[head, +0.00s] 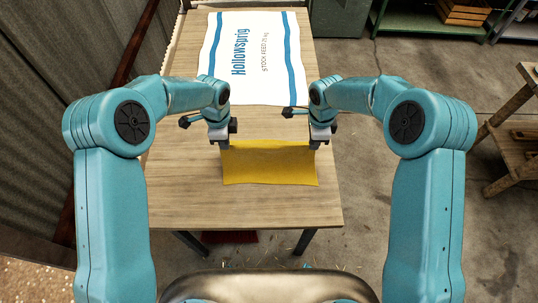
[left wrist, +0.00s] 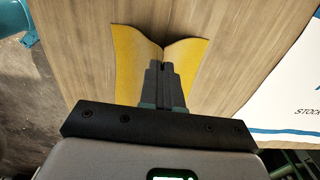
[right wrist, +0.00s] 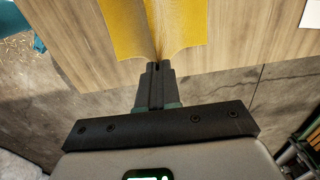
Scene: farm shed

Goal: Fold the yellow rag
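The yellow rag (head: 268,168) lies on the wooden table, with its far part raised between my two grippers. My left gripper (head: 225,147) is shut on the rag's far left corner. In the left wrist view the rag (left wrist: 135,70) bunches to a crease at the closed fingertips (left wrist: 163,66). My right gripper (head: 312,147) is shut on the far right corner. In the right wrist view the rag (right wrist: 182,28) also gathers to a crease at the closed fingertips (right wrist: 158,66). The grippers hide the held corners in the head view.
A white feed sack with blue stripes (head: 253,60) lies flat on the far part of the table (head: 190,190). The table is clear left of the rag and in front of it. Shelves (head: 405,25) and a wooden stand (head: 505,130) are off to the right.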

